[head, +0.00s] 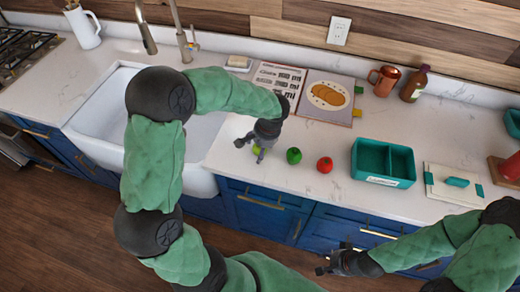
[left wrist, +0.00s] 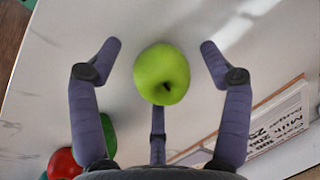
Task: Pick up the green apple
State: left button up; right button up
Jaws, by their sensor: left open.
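The green apple (left wrist: 160,72) sits on the pale counter between the spread fingers of my left gripper (left wrist: 160,48) in the left wrist view. Gaps show between the apple and both side fingers, so it is not held. In the head view my left gripper (head: 252,150) points down over the apple (head: 257,150), which is partly hidden by the fingers. My right gripper (head: 332,263) hangs in front of the blue cabinets, away from the apple; its fingers are too small to judge.
A green pepper-like item (head: 293,156) and a red round item (head: 325,164) lie to the right of the apple. A teal divided box (head: 412,170) stands further right. The white sink (head: 95,120) is on the left. An open book (head: 300,115) lies behind.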

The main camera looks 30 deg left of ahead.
pick_arm(q)
jog(key=c, duration=1.3)
jog(key=shift+r, duration=0.1)
